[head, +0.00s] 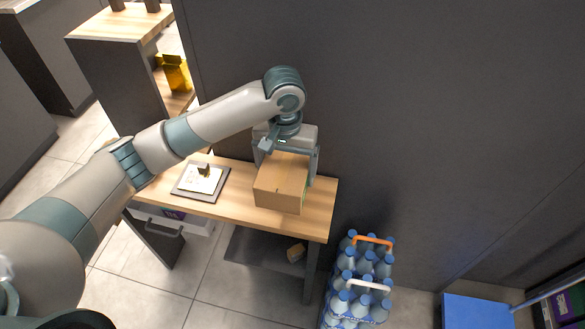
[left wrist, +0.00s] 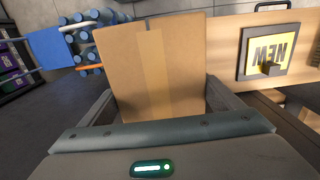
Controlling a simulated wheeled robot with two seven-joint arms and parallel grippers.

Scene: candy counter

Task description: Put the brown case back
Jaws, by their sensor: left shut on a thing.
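The brown case (head: 280,185) is a closed cardboard box with a tape strip. In the head view it is at the right part of the wooden table (head: 318,212). My left gripper (head: 287,160) comes down over it from above, with one finger at each side, and is shut on it. In the left wrist view the case (left wrist: 155,75) fills the middle between the two fingers (left wrist: 158,105). I cannot tell whether its underside touches the table. My right gripper is not in view.
A dark-framed sign (head: 201,180) lies on the table left of the case; it reads "NEW" in the wrist view (left wrist: 278,52). Blue bottle packs (head: 362,280) stand on the floor at the right. A dark wall (head: 420,120) rises behind.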

